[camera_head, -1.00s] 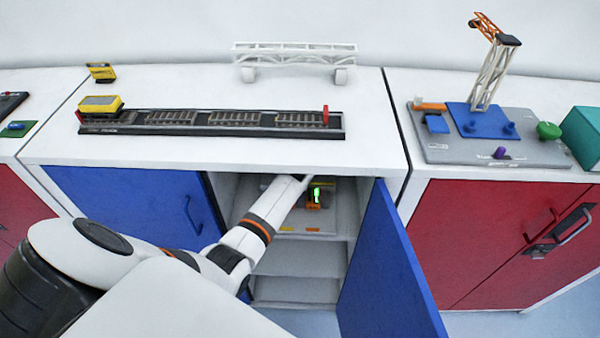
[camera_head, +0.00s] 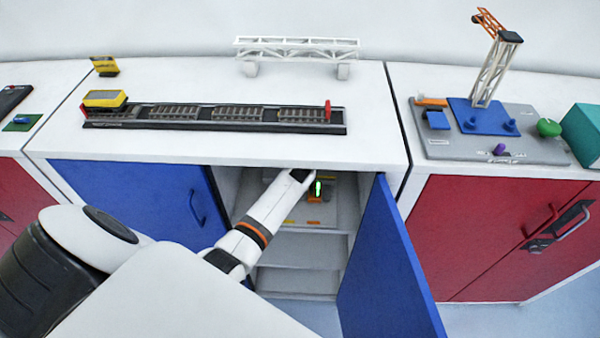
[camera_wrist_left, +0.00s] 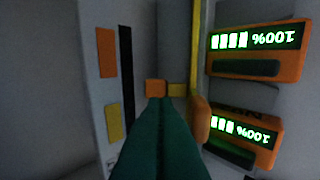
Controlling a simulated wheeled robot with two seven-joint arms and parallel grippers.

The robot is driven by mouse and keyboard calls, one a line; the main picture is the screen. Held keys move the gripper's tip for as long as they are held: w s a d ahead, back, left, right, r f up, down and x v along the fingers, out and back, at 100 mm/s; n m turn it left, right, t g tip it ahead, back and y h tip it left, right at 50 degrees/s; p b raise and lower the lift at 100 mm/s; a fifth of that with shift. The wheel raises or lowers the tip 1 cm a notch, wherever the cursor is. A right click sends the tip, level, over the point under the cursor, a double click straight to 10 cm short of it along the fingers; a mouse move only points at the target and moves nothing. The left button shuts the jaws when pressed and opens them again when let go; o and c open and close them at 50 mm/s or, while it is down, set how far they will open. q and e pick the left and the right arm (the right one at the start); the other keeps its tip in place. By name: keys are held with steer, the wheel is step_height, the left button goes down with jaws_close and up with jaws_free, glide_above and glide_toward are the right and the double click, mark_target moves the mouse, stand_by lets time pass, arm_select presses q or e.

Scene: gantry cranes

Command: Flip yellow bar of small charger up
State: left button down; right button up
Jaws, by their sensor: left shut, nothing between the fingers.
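The charger stands inside the open middle cabinet; its lit green display (camera_head: 318,188) shows in the head view. In the left wrist view two orange units with lit 100% displays (camera_wrist_left: 258,38) sit at the right, their text upside down. A thin yellow bar (camera_wrist_left: 194,45) runs beside them, with a rounded orange end (camera_wrist_left: 200,118) below. A small orange block (camera_wrist_left: 155,88) and a yellow piece (camera_wrist_left: 177,90) lie just past my fingertips. My left gripper (camera_wrist_left: 160,103) is shut and empty, very close to these; contact cannot be told. In the head view its fingers are hidden in the cabinet.
The open blue door (camera_head: 388,265) stands right of my left arm. The white countertop (camera_head: 240,148) lies above the cabinet opening. A lower shelf (camera_head: 300,280) is empty. A track model (camera_head: 215,115) and a white bridge (camera_head: 300,50) stand on top.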

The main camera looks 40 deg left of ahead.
arm_select(q)
steer(key=s+d+b, duration=0.1)
steer(key=s+d, duration=0.5)
steer(key=s, duration=0.5)
steer(key=shift+d+r, duration=0.35)
steer(key=shift+r, duration=0.05)
steer(key=s+d+r+n+g+h, duration=0.1)
steer(key=s+d+r+n+h, duration=0.15)
steer(key=s, duration=0.55)
steer(key=s+d+r+n+g+h, duration=0.1)
steer(key=s+d+r+n+g, duration=0.1)
steer(key=s+d+n, duration=0.35)
steer(key=s+d+r+n+g+h, duration=0.1)
steer(key=s+d+r+n+h, duration=0.15)
steer(key=s, duration=0.75)
step_height(320, 180, down, 27)
steer(key=s+g+y, duration=0.1)
steer(key=s+a+f+m+g+b, duration=0.1)
steer(key=s+a+f, duration=0.2)
steer(key=s+f, duration=1.3)
steer(key=shift+s+a+g, duration=0.15)
steer(key=shift+s+g, duration=0.15)
